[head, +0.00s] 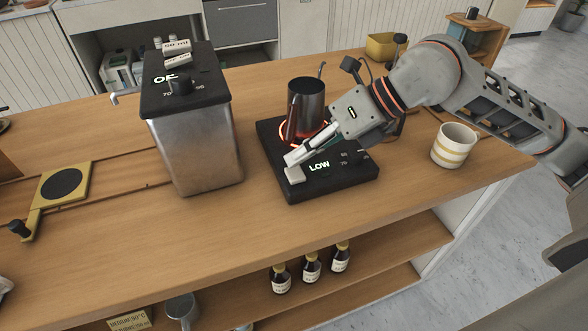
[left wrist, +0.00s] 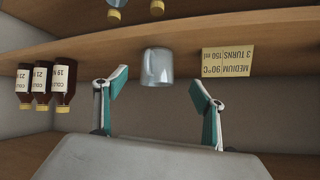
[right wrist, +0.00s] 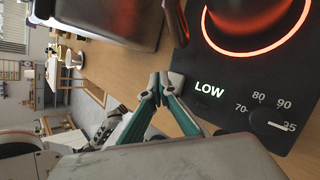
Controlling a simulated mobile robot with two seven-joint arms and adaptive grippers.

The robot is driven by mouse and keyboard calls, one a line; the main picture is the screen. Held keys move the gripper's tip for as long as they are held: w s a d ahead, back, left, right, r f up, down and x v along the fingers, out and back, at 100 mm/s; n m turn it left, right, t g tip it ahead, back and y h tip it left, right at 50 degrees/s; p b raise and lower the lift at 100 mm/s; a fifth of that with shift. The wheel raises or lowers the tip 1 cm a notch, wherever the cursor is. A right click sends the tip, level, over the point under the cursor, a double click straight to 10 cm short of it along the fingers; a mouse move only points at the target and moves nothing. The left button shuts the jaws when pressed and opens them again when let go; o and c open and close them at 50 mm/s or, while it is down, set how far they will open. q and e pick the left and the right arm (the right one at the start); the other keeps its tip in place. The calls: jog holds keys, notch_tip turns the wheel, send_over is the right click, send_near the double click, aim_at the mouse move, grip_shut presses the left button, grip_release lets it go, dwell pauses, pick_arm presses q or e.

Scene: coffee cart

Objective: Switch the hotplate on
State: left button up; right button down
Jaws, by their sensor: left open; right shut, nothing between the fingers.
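The black hotplate (head: 330,189) sits on the wooden counter; its display (head: 319,167) reads LOW and an orange ring glows around the dark pot (head: 306,100) standing on it. The right wrist view shows the LOW display (right wrist: 209,90), the glowing ring and a dial (right wrist: 272,124) with temperature marks. A pale switch (head: 294,174) is at the hotplate's front left corner. My right gripper (head: 290,159) is shut and empty, its tips at or just above this switch; contact is unclear. My left gripper (left wrist: 158,78) is open and empty, facing the lower shelf.
A tall metal boiler (head: 194,150) with a black top stands left of the hotplate. A striped mug (head: 454,146) stands to the right near the counter's end.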

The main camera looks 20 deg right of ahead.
aim_at(299, 172)
pick_arm(q)
jog(key=shift+t, duration=0.3)
jog(key=r+p, duration=0.1)
jog(key=r, duration=0.1)
jog(key=w+r+p, duration=0.2)
jog(key=r, duration=0.1)
jog(key=shift+r, duration=0.3)
pick_arm(e)
notch_tip(299, 172, up, 6)
pick_arm(q)
jog(key=shift+w, duration=0.1)
jog(key=shift+p, duration=0.3)
pick_arm(e)
jog(key=shift+r, duration=0.1)
